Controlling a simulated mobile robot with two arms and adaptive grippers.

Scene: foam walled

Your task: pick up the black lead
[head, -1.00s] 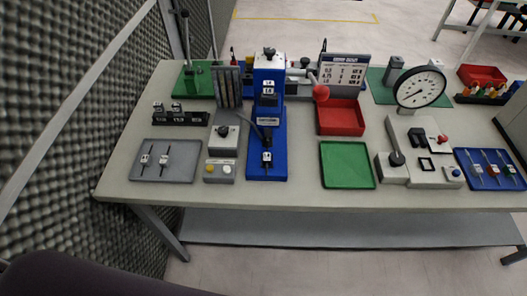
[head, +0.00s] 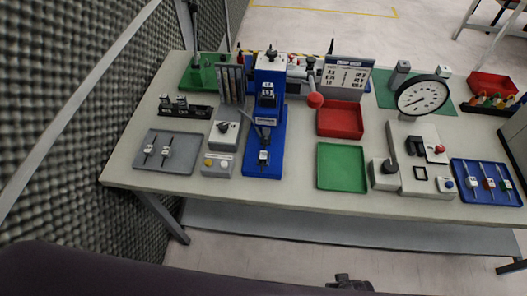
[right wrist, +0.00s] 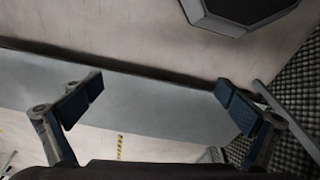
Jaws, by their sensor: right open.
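I cannot pick out a black lead for certain at this size. Small parts with thin pins lie in the blue tray (head: 463,193) at the right end of the bench; their bodies look white, red and blue-green. Two thin dark parts with pale labels lie in the grey tray (head: 181,184) at the left end. My right gripper (right wrist: 158,106) is open and empty in the right wrist view, with its two fingers wide apart. A dark piece that looks like it shows at the bottom edge of the head view (head: 350,284), in front of the bench. My left gripper is out of view.
The bench (head: 300,199) carries a blue press (head: 263,165), a green tray (head: 341,186), a red bin (head: 340,121), a dial gauge (head: 422,96) and a grey lever fixture (head: 428,184). A black rack (head: 484,109) with coloured parts stands far right. Foam wall (head: 60,190) lines the left.

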